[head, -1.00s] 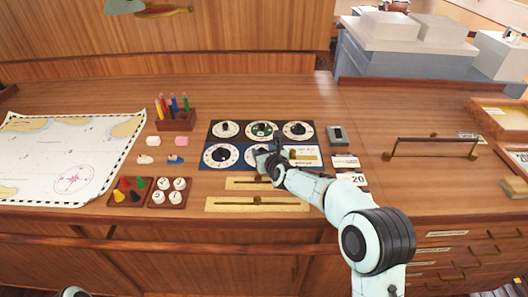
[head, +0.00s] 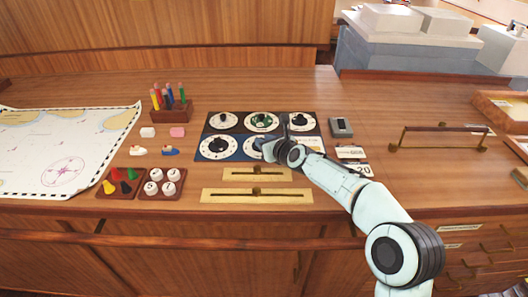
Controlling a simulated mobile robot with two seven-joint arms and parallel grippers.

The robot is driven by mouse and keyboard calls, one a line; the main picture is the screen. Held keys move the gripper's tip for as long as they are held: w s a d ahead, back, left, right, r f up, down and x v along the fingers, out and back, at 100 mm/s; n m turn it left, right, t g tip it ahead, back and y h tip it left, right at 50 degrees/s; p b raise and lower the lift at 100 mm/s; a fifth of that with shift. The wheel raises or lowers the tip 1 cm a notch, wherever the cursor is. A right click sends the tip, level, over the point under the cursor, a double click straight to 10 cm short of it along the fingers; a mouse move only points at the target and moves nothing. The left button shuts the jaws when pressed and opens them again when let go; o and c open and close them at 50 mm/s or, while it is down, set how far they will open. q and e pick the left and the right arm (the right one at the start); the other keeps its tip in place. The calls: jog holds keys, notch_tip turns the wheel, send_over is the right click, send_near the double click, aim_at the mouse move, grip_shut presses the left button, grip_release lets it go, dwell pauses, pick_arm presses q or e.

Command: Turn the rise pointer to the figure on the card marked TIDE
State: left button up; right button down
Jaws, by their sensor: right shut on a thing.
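A dial panel (head: 236,133) lies on the desk with two rows of white dials. My right gripper (head: 268,150) is over the lower-row middle dial (head: 250,147) and shut on its pointer knob, which the fingers hide. That dial's figures and name are too small to read. The lower-left dial (head: 218,147) has a dark pointer knob. Small white cards (head: 351,153) lie right of the panel; a lower card (head: 363,169) shows "20", partly covered by my arm. I cannot read which is marked TIDE. My left gripper is not in view.
Two brass slider plates (head: 225,195) lie in front of the panel. A grey device (head: 341,127) and a raised brass rail (head: 440,130) are to the right. A pencil holder (head: 171,114), trays of pieces (head: 163,196) and a chart (head: 50,150) are to the left.

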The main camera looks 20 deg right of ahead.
jog(key=shift+w+d+f+n+y+b, duration=0.1)
jog(key=shift+d+f+n+y+b, duration=0.15)
jog(key=shift+n+y+b, duration=0.5)
jog(key=shift+d+r+n+g+y, duration=0.1)
jog(key=shift+r+n+g+y, duration=0.15)
jog(key=shift+y, duration=0.2)
jog(key=shift+d+n+g+y+p, duration=0.1)
jog(key=shift+n+g+y+p, duration=0.2)
jog(key=shift+n+y, duration=0.1)
jog(key=n+y+p, duration=0.1)
jog(key=p, duration=0.1)
jog(key=n+g+y+p, duration=0.1)
jog(key=p, duration=0.1)
jog(key=shift+w+d+r, duration=0.1)
jog(key=shift+w+r, duration=0.1)
jog(key=shift+r, duration=0.05)
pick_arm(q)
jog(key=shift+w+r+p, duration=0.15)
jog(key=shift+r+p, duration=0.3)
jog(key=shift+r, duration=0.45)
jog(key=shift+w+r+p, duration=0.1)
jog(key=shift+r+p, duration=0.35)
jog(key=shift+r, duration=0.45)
pick_arm(e)
jog(key=shift+f+n+g+y, duration=0.2)
jog(key=shift+n+g+y, duration=0.3)
jog(key=shift+n+g, duration=0.1)
jog(key=c, duration=0.9)
grip_release()
jog(key=shift+d, duration=0.1)
